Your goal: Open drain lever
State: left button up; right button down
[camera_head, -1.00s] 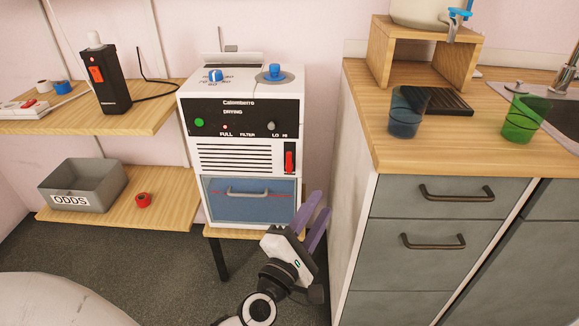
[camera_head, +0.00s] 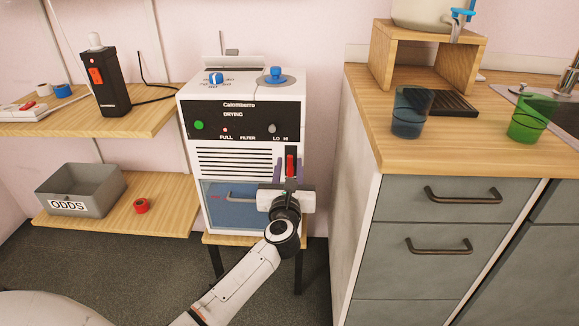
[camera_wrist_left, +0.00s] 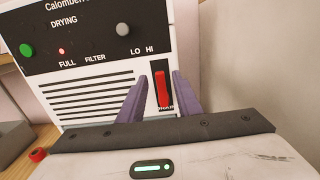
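The drain lever is a red handle (camera_head: 291,166) in a dark vertical slot at the lower right of the white drying machine (camera_head: 243,95). It also shows upright in the left wrist view (camera_wrist_left: 162,88), with a partly hidden label below it. My left gripper (camera_head: 290,168) is in front of the machine, open, its purple fingers (camera_wrist_left: 155,95) pointing at the panel on either side of the red lever. I cannot tell whether the fingers touch the panel. My right gripper is not in view.
The blue drawer (camera_head: 230,205) with a light handle is partly hidden behind my left gripper. A grey cabinet (camera_head: 440,240) stands close on the right. Shelves at left hold a grey ODDS bin (camera_head: 82,188) and a red tape roll (camera_head: 141,206).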

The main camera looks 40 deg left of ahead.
pick_arm(q)
jog(key=shift+w+a, duration=0.3)
jog(key=shift+w, duration=0.3)
grip_shut()
